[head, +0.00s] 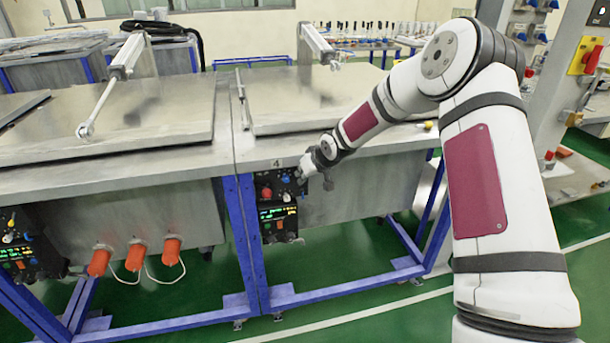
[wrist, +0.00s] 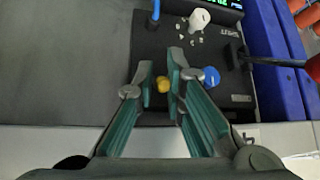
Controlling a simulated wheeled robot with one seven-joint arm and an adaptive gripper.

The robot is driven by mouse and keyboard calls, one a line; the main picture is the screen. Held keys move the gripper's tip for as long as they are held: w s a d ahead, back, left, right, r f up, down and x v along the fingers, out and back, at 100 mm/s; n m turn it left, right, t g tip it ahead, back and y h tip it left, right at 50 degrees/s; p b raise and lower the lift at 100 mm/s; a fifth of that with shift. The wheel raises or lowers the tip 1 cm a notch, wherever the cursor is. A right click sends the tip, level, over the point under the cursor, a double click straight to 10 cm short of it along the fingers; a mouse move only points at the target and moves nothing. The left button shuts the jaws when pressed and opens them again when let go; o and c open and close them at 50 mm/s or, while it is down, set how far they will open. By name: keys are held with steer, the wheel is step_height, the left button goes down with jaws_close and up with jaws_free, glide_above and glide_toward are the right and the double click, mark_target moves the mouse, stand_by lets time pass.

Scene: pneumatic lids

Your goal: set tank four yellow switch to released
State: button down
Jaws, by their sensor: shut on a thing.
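The yellow switch (wrist: 163,85) is a small rounded yellow knob on the black control panel (wrist: 150,40) in the wrist view. My gripper (wrist: 160,70) has one green-grey finger on each side of it and is shut on it. The fingers hide part of the knob's sides, and I cannot read its setting. In the head view, the tank four panel (head: 265,222) hangs under the tank edge below a "4" label (head: 278,162). My gripper there is at the panel's upper right, and the yellow switch cannot be made out.
In the wrist view a white knob (wrist: 199,20), a blue knob (wrist: 210,77) and a blue lever (wrist: 154,14) stand close around my fingers. A black-and-red handle (wrist: 285,63) sticks out at the right.

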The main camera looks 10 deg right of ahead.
steer(key=shift+a+r, duration=0.15)
steer(key=shift+a, duration=0.25)
steer(key=c, duration=1.7)
jaws_free()
steer(key=shift+o, duration=0.2)
steer(key=shift+d, duration=0.1)
steer(key=v, duration=1.1)
steer(key=shift+s+r, duration=0.2)
steer(key=shift+r, duration=0.15)
steer(key=shift+s+d, duration=0.1)
steer(key=shift+d, duration=0.05)
